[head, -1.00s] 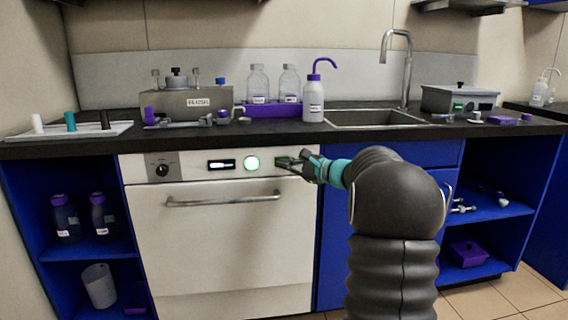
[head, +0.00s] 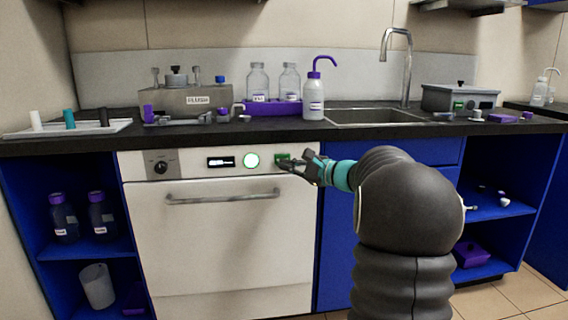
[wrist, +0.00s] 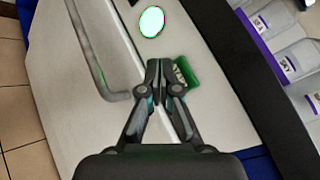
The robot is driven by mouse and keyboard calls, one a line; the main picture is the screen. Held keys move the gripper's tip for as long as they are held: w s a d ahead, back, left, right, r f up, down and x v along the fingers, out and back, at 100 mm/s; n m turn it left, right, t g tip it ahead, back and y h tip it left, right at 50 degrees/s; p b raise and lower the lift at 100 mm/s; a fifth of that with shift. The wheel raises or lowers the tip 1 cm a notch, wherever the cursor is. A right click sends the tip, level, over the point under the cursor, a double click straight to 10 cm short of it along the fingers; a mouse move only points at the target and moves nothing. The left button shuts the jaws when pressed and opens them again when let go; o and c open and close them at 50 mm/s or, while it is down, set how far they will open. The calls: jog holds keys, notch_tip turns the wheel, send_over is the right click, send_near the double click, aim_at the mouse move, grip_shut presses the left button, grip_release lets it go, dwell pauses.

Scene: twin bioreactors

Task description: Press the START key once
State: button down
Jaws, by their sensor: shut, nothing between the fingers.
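The START key is a green block on the right of the white appliance's front panel. It shows in the head view (head: 283,156) and in the wrist view (wrist: 187,76), with part of its lettering visible. My gripper (head: 284,163) is shut and empty in front of the panel. In the wrist view my fingertips (wrist: 158,66) overlap the key's left side and hide part of it. I cannot tell whether they touch it. A round lit indicator (head: 252,161) glows white with a green rim left of the key. A dark display (head: 221,162) is lit.
A knob (head: 161,168) sits at the panel's left, and a bar handle (head: 222,198) crosses the door below. The black worktop edge (head: 215,141) runs just above the panel. A purple tray (head: 252,110) holds bottles above it.

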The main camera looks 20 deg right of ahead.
jog(key=shift+s+a+b, duration=0.25)
jog(key=shift+s+b, duration=0.1)
jog(key=shift+s, duration=0.45)
jog(key=shift+s+a+b, duration=0.25)
jog(key=shift+s+b, duration=0.05)
jog(key=shift+s, duration=0.5)
jog(key=s+a+f+n+g+h, duration=0.1)
jog(key=s+f+g, duration=0.1)
jog(key=f, duration=0.3)
jog(key=s+a+f+n+g, duration=0.1)
jog(key=s+f+n+g, duration=0.1)
jog(key=f, duration=0.3)
jog(key=s+a+f+n+g+h+p, duration=0.15)
jog(key=s+a+f+n+g, duration=0.35)
jog(key=s, duration=0.5)
jog(key=s+a+r+n+g+h+p, duration=0.1)
jog(key=s+a+n+h+p, duration=0.2)
jog(key=s, duration=0.5)
jog(key=s+a+n+g+h+p, duration=0.1)
jog(key=s+a+n+h, duration=0.25)
jog(key=s+n, duration=0.4)
jog(key=s+a+r+n+t+p, duration=0.1)
jog(key=s+a+r+p, duration=0.1)
jog(key=s+a+r, duration=0.3)
jog(key=shift+s+a+r+n+t, duration=0.2)
jog(key=shift+s+r+n+t, duration=0.2)
jog(key=shift+s, duration=0.1)
